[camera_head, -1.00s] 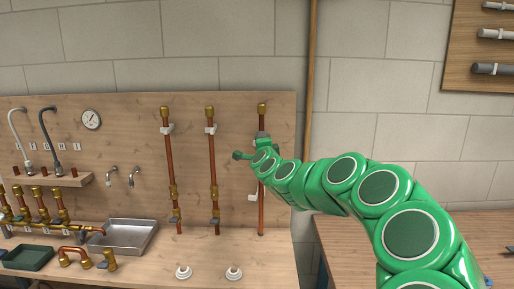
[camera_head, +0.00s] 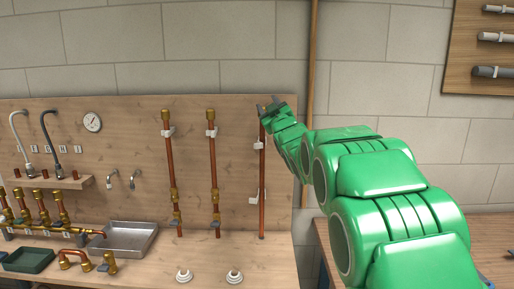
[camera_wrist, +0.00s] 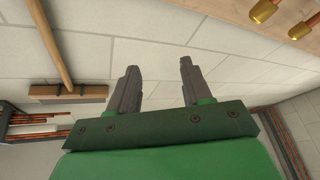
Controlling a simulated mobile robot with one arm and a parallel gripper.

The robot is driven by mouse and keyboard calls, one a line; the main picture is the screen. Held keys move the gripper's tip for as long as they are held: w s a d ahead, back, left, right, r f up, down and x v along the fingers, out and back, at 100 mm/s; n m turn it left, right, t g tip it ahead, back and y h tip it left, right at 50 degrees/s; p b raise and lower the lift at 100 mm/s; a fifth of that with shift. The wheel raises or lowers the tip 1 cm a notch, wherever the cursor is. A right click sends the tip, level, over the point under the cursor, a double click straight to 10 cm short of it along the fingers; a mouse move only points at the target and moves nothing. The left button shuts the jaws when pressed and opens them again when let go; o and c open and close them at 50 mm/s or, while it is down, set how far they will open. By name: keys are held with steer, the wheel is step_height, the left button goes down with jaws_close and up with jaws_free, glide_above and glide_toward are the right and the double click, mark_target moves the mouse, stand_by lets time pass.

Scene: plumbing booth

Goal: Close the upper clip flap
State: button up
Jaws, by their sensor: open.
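The right copper pipe (camera_head: 262,175) stands upright on the wooden panel. Its white upper clip (camera_head: 258,146) and white lower clip (camera_head: 254,199) both jut to the left of the pipe. They are too small to tell how far each flap stands open. My gripper (camera_head: 268,103) is at the top of this pipe, above the upper clip and apart from it, and covers the pipe's end. In the wrist view, my gripper (camera_wrist: 157,82) has its two fingers spread, with nothing between them but wall. Neither clip shows in the wrist view.
Two more copper pipes (camera_head: 170,160) (camera_head: 213,160) with clips and valves stand to the left. A steel sink (camera_head: 128,238) and white fittings (camera_head: 184,275) are on the bench. A wooden pole (camera_head: 311,80) runs beside the panel's right edge. Brass pipe caps (camera_wrist: 263,12) show in the wrist view.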

step_height(320, 180, down, 6)
steer(key=n+g+y, duration=0.1)
steer(key=n+g, duration=0.1)
steer(key=n, duration=0.5)
steer(key=n+g, duration=0.3)
steer(key=n, duration=0.3)
glide_toward(258, 147)
steer(key=x, duration=0.3)
steer(key=shift+y, duration=0.3)
steer(key=shift+x, duration=3.9)
steer(key=shift+d+f, duration=0.1)
jaws_close()
